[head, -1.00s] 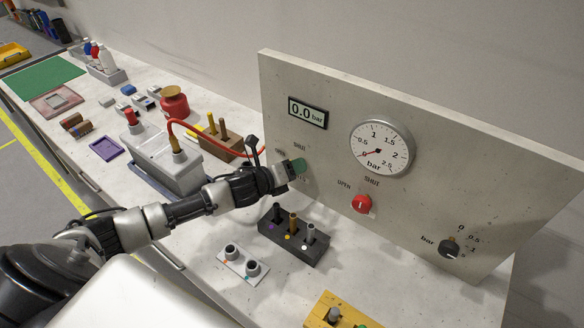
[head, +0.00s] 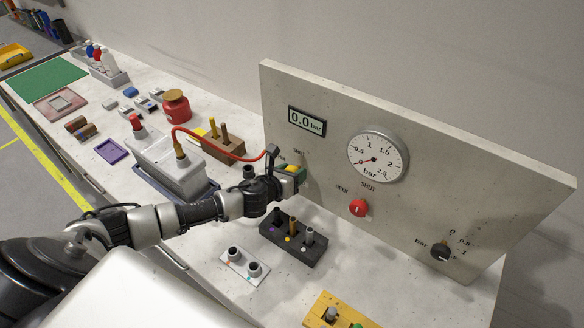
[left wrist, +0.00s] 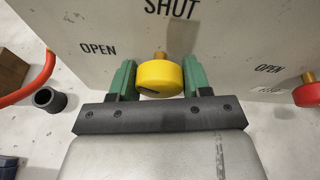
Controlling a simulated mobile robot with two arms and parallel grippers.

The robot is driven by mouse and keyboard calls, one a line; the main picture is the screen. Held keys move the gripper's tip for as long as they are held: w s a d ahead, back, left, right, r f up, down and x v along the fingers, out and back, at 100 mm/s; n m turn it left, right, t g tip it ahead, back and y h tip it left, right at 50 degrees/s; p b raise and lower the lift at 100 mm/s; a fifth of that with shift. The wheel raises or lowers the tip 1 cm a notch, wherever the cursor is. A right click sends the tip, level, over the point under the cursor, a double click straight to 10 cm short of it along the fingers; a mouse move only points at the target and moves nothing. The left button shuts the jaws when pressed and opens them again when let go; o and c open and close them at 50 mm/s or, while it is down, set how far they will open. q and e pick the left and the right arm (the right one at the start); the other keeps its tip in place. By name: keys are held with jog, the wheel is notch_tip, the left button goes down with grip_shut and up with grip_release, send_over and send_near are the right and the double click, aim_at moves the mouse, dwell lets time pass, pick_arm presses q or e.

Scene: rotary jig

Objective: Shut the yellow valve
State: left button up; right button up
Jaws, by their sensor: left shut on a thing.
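The yellow valve (left wrist: 158,77) is a round knob on a short brass stem on the upright panel. In the left wrist view, SHUT is printed above it and OPEN to its left. A dark mark shows low on its face, left of middle. My left gripper (left wrist: 156,82) has its green fingers on both sides of the knob and is shut on it. In the head view the left gripper (head: 294,173) is at the panel's left part, with a bit of yellow showing between the fingers. My right gripper is not in view.
A red valve (head: 357,208) sits to the right on the panel (head: 400,225). The display (head: 307,121) reads 0.0 bar; the dial gauge (head: 377,156) is near 0. A black holder (head: 290,245) stands below my left wrist. A red hose (head: 235,155) arches close by.

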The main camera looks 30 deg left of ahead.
pick_arm(q)
jog(key=m+p, duration=0.1)
jog(key=m+y+p, duration=0.1)
jog(key=shift+r+m+y, duration=0.2)
jog(key=shift+m+y, duration=0.1)
jog(key=shift+m, duration=0.1)
jog(key=shift+m+t+y+p, duration=0.4)
jog(key=shift+m+y+p, duration=0.2)
jog(key=shift+m+p, duration=0.4)
jog(key=m, duration=0.1)
jog(key=m+y+p, duration=0.1)
jog(key=m, duration=0.1)
jog(key=shift+d+f+m+t+y, duration=0.1)
jog(key=shift+f+m+t+y, duration=0.05)
jog(key=shift+m+t+y, duration=0.2)
jog(key=shift+p, duration=0.3)
jog(key=o, duration=0.6)
jog(key=shift+f, duration=0.1)
